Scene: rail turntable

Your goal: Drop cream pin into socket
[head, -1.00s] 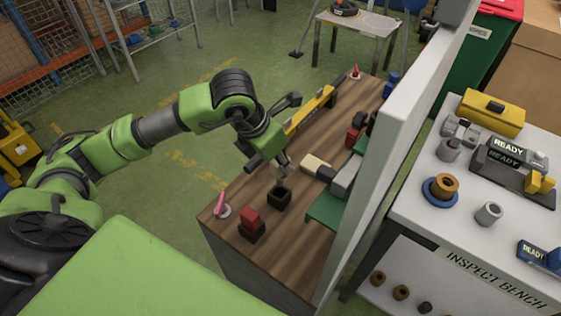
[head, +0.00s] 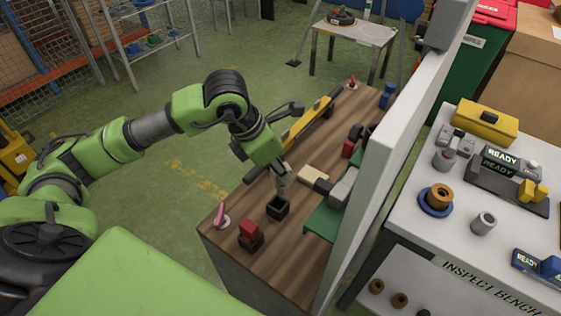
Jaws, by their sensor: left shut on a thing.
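The black square socket (head: 278,208) stands on the near part of the wooden-topped table, its dark opening facing up. My left gripper (head: 282,181) points down just above and behind the socket's far rim in the picture. Its fingers are shut on a small pale thing, which I take for the cream pin; the fingers mostly hide it. No part of it shows inside the socket. My right gripper is out of view.
A red block on a dark base (head: 250,235) and a red lever (head: 220,214) stand left of the socket. A cream block (head: 313,174) and a green plate (head: 324,222) lie right. A tall pale panel (head: 395,150) closes off the right side.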

